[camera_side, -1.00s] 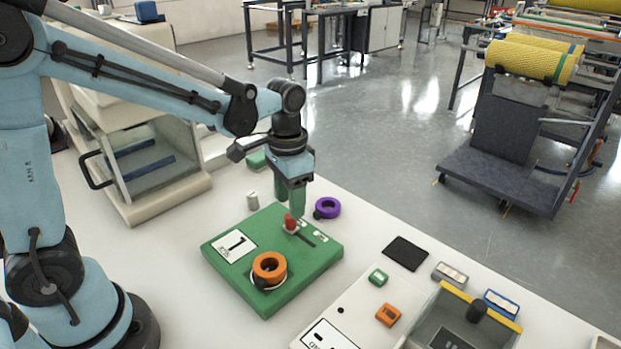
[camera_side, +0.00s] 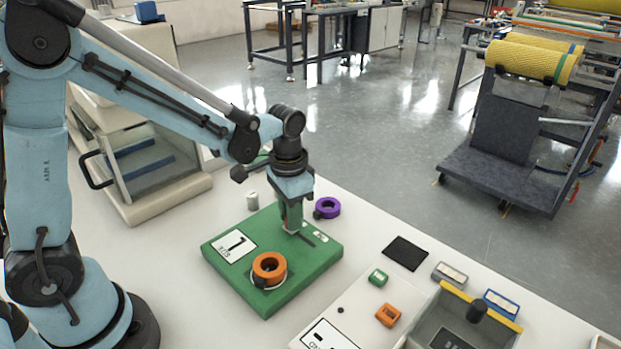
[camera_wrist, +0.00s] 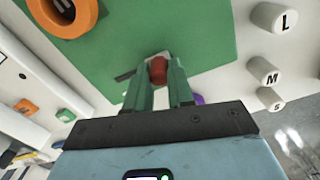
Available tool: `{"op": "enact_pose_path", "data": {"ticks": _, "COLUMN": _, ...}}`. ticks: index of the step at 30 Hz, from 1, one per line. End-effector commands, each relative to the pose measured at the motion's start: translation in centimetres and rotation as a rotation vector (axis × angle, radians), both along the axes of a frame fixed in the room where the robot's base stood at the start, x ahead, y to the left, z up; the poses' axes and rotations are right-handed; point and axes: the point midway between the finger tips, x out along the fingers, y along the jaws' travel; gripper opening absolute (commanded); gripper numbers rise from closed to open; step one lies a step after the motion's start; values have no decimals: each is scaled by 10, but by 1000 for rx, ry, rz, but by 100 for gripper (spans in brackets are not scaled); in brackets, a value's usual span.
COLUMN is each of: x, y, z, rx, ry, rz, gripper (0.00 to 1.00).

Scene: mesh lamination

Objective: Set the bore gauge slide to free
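The bore gauge slide has a red knob (camera_wrist: 158,70) standing in a dark slot (camera_side: 308,239) on a green base board (camera_side: 319,262). My gripper (camera_side: 291,225) points straight down over the slot. Its two green fingers (camera_wrist: 159,84) stand on either side of the red knob in the wrist view. Whether they press on it is not clear. In the side view the fingers hide the knob. Small white labels (camera_side: 321,236) lie beside the slot; their text is too small to read.
An orange ring (camera_side: 269,267) sits on the board near a white card (camera_side: 235,246). A purple ring (camera_side: 327,208) and a white cylinder (camera_side: 253,201) stand behind the board. A pale panel (camera_side: 352,300) and a grey box (camera_side: 440,312) are at the right.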

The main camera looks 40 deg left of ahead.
Motion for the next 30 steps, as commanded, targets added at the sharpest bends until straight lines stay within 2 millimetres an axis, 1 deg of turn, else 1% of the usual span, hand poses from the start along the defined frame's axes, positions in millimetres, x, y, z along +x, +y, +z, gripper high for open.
{"op": "enact_pose_path", "data": {"ticks": 10, "x": 0, "y": -2, "z": 0, "rx": 0, "ry": 0, "rz": -1, "gripper": 0}}
{"op": "enact_pose_path", "data": {"ticks": 13, "x": 0, "y": -14, "z": 0, "rx": 0, "ry": 0, "rz": -4, "gripper": 0}}
{"op": "enact_pose_path", "data": {"ticks": 18, "x": 1, "y": -44, "z": 0, "rx": 0, "ry": 1, "rz": -6, "gripper": 0}}
{"op": "enact_pose_path", "data": {"ticks": 21, "x": 0, "y": -54, "z": 0, "rx": 0, "ry": 0, "rz": -3, "gripper": 0}}
{"op": "enact_pose_path", "data": {"ticks": 30, "x": 0, "y": -59, "z": 0, "rx": -5, "ry": -1, "rz": -3, "gripper": 0}}
